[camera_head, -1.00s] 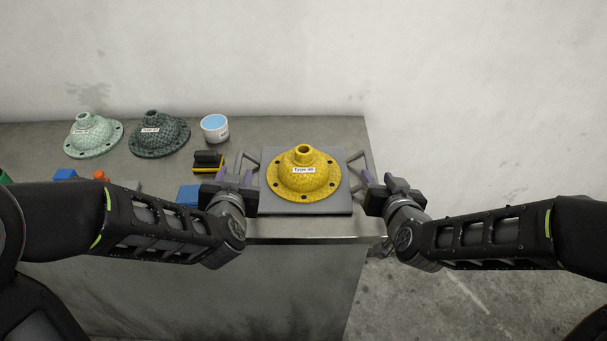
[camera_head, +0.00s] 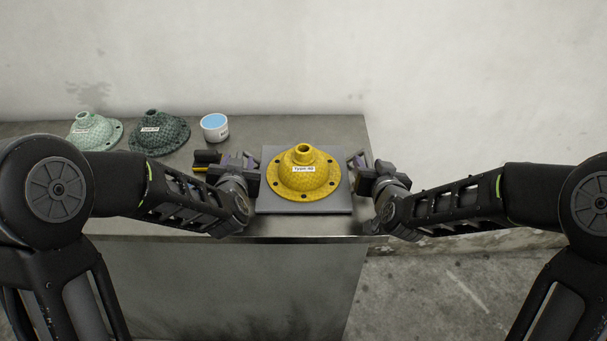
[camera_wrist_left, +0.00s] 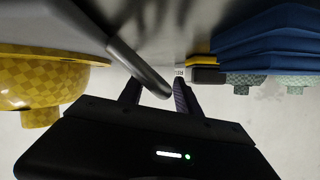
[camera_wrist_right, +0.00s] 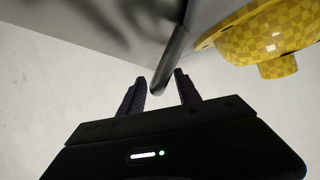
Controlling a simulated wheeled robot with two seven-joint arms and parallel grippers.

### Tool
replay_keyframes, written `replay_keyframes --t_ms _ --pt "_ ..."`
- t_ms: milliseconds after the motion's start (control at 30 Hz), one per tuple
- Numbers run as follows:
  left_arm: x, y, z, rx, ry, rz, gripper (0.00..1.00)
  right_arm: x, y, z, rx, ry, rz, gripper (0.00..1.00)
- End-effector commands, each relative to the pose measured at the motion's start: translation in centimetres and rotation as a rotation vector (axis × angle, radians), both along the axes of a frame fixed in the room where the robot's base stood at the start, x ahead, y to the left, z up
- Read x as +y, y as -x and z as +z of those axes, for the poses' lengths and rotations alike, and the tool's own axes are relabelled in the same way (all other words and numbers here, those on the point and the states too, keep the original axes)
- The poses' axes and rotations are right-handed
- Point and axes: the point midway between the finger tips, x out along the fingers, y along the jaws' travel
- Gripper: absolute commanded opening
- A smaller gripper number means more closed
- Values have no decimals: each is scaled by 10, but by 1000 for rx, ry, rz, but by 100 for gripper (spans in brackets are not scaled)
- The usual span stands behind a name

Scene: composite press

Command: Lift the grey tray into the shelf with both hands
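The grey tray (camera_head: 335,205) lies flat near the right end of the metal table and carries a yellow flanged dome (camera_head: 303,178) labelled as a type. My left gripper (camera_head: 242,162) is at the tray's left side. In the left wrist view the left handle bar (camera_wrist_left: 140,70) comes between its spread fingers (camera_wrist_left: 157,95). My right gripper (camera_head: 362,165) is at the tray's right side. In the right wrist view the right handle bar (camera_wrist_right: 172,62) reaches between its spread fingers (camera_wrist_right: 161,90). Neither gripper is closed on its handle. No shelf is in view.
A pale green dome (camera_head: 95,131), a dark green dome (camera_head: 160,132) and a white cup with blue contents (camera_head: 215,127) stand at the back left. A black and yellow block (camera_head: 205,158) sits by my left gripper. Blue items (camera_wrist_left: 265,40) show in the left wrist view.

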Motion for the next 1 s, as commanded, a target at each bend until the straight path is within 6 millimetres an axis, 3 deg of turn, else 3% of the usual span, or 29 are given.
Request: replay_keyframes --t_ms 500,1000 --pt "0 0 0 0 0 0 0 0 0 0 0 0 0 0" --pt "0 0 0 0 0 0 0 0 0 0 0 0 0 0"
